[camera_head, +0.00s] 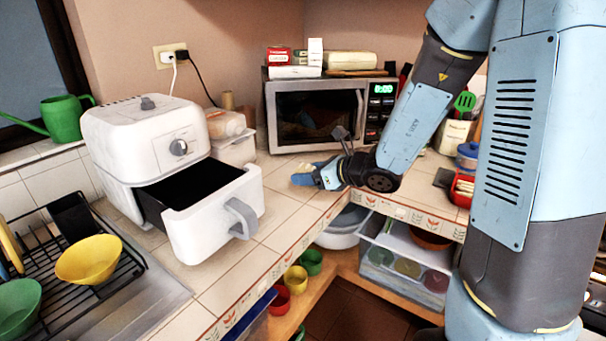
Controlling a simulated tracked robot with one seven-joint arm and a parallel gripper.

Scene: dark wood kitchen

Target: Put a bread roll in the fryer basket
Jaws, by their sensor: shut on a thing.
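A white air fryer (140,130) stands on the tiled counter at the left. Its fryer basket (205,222) is pulled out towards the right front, with its grey handle facing out. The visible part of its dark inside looks empty, and the bottom is partly hidden by the front wall. My gripper (303,177) is low over the counter, right of the basket and apart from it, in front of the microwave. It is shut on a small tan bread roll (319,165), which is mostly hidden by the fingers and hard to make out.
A microwave (318,115) with boxes on top stands behind my gripper. A white container (234,148) is beside the fryer. A dish rack (75,262) with bowls is front left. The counter between basket and gripper is clear, and its front edge drops to open shelves.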

